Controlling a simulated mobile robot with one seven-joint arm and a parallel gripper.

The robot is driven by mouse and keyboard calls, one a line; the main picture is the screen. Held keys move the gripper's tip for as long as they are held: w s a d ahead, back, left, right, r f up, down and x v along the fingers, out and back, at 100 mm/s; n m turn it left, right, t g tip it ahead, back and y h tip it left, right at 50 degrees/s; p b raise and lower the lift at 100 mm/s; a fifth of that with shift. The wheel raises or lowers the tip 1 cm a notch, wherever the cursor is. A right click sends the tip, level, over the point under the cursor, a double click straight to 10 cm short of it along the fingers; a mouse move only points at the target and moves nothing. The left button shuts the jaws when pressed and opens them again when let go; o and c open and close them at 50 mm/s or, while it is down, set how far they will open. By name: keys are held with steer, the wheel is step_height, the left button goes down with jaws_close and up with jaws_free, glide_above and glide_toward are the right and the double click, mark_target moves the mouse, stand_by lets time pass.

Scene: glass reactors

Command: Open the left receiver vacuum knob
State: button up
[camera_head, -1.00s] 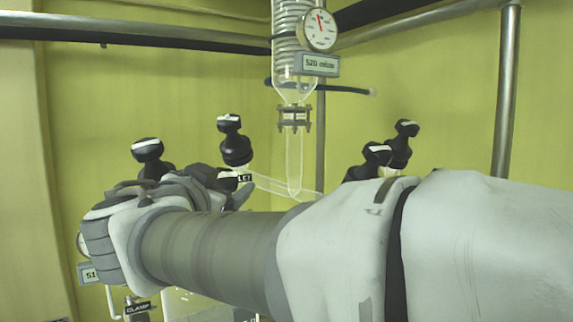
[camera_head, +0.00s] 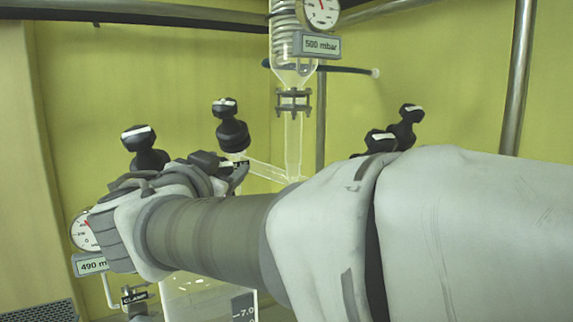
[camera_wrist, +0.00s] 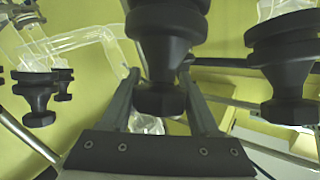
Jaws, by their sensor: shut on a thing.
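In the wrist view a large black knob (camera_wrist: 162,62) stands between the two fingers of my gripper (camera_wrist: 160,80), which is shut on it. The fingers lie close along both sides of the knob. In the head view my gripper (camera_head: 236,176) is mostly hidden behind my wrist, so its grip does not show there. A black knob with a white mark (camera_head: 230,130) rises just behind it, and another (camera_head: 142,150) stands to the left. I cannot read a full label naming the held knob.
A second black knob (camera_wrist: 288,65) is close on the right in the wrist view. Two knobs stand to the right in the head view, including the nearer one (camera_head: 378,142). Glass tubing (camera_head: 293,140) hangs behind. Displays read 500 mbar (camera_head: 318,45) and about 490 (camera_head: 90,265).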

steer(key=c, duration=0.7)
steer(key=shift+o, duration=0.2)
steer(key=b, duration=0.3)
steer(key=shift+f+y, duration=0.3)
